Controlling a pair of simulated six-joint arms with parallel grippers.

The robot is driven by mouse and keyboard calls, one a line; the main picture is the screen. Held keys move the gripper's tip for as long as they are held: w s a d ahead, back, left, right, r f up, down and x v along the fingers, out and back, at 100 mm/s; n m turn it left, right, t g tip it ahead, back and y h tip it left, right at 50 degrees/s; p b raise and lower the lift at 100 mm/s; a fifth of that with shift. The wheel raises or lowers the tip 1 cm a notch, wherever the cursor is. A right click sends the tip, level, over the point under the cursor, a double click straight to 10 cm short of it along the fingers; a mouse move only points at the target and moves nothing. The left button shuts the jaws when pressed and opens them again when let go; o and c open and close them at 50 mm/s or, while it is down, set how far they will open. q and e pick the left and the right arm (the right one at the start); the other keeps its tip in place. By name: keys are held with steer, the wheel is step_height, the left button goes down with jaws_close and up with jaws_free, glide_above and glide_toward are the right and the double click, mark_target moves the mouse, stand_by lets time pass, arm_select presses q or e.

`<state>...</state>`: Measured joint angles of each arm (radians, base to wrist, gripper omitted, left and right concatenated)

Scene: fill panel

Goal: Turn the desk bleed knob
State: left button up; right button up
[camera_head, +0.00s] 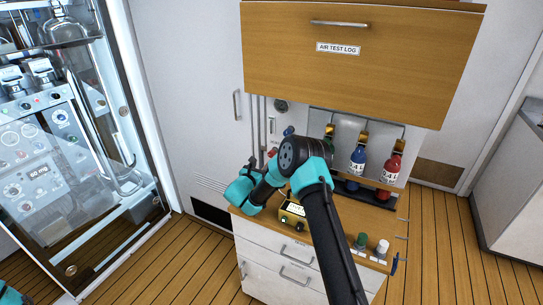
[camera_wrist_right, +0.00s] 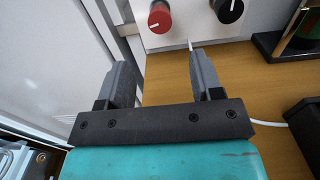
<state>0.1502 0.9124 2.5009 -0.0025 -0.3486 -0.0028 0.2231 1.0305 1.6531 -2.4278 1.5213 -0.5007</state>
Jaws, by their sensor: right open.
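No label I can read says which knob is the desk bleed knob. In the head view a green knob (camera_head: 361,240) and a white knob (camera_head: 383,247) stand on the desk's (camera_head: 335,238) front right part, beside small labels too small to read. In the right wrist view a red knob (camera_wrist_right: 160,17) and a black knob (camera_wrist_right: 229,8) sit on the white panel, beyond my fingertips. My right gripper (camera_wrist_right: 160,62) is open, with nothing between its fingers. Its fingers are hidden in the head view behind my wrist, over the desk's left side.
A yellow box (camera_head: 291,216) sits on the desk beside my forearm. Blue (camera_head: 357,165) and red (camera_head: 390,170) bottles stand at the back right. A wooden cabinet (camera_head: 370,70) labelled AIR TEST LOG overhangs the desk. A glass-fronted cabinet (camera_head: 75,150) stands left.

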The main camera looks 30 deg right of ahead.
mark_target(271, 156)
steer(key=x, duration=1.1)
steer(key=shift+d, duration=0.15)
steer(key=c, duration=0.9)
